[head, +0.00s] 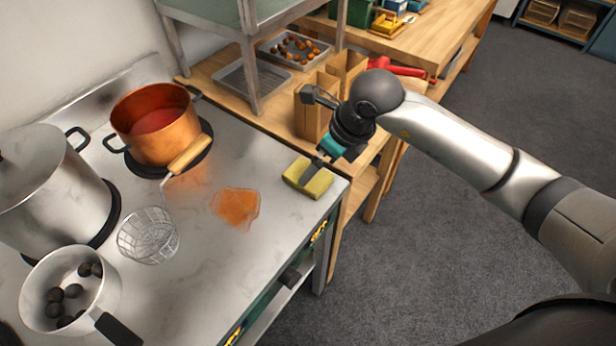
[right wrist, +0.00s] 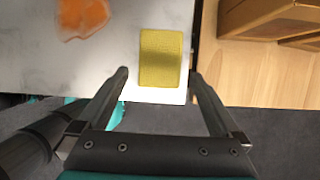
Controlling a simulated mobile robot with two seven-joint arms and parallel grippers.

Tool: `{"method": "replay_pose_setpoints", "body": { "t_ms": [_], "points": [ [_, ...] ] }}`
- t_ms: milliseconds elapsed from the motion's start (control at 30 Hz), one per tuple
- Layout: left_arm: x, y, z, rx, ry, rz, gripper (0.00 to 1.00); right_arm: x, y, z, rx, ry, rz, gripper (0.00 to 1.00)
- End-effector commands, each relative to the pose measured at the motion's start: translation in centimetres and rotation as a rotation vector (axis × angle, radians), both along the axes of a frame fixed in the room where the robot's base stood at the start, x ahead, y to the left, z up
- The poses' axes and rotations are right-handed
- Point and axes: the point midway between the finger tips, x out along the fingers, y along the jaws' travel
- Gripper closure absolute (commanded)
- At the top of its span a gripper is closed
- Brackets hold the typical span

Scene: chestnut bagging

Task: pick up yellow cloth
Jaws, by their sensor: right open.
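The yellow cloth (head: 308,178) lies folded as a thick block on the right end of the steel stove top (head: 270,250). It also shows in the right wrist view (right wrist: 161,57), near the counter's edge. My right gripper (head: 308,174) is over the cloth in the head view. In the right wrist view my right gripper (right wrist: 158,72) is open, with one finger on each side of the cloth's near part and nothing held. Whether the fingers touch the cloth I cannot tell. My left gripper is in neither view.
An orange spill (head: 236,207) lies left of the cloth. A wire basket (head: 148,236) with a wooden handle, a copper pot (head: 155,125), a large steel pot (head: 45,190) and a saucepan with dark chestnuts (head: 70,290) stand further left. Paper bags (head: 312,110) stand on the wooden table behind.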

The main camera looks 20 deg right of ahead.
Motion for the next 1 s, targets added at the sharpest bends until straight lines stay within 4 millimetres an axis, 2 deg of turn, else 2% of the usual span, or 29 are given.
{"method": "replay_pose_setpoints", "body": {
  "t_ms": [167,500,1000],
  "points": [
    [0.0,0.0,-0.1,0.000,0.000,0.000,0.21,0.4,0.3,-1.0,0.001,0.002,0.001,0.00],
    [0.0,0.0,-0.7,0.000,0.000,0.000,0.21,1.8,1.4,-4.8,0.001,0.002,0.001,0.00],
    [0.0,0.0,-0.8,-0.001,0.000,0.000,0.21,2.0,1.5,-5.1,0.000,0.000,0.001,0.00]
  ]
}}
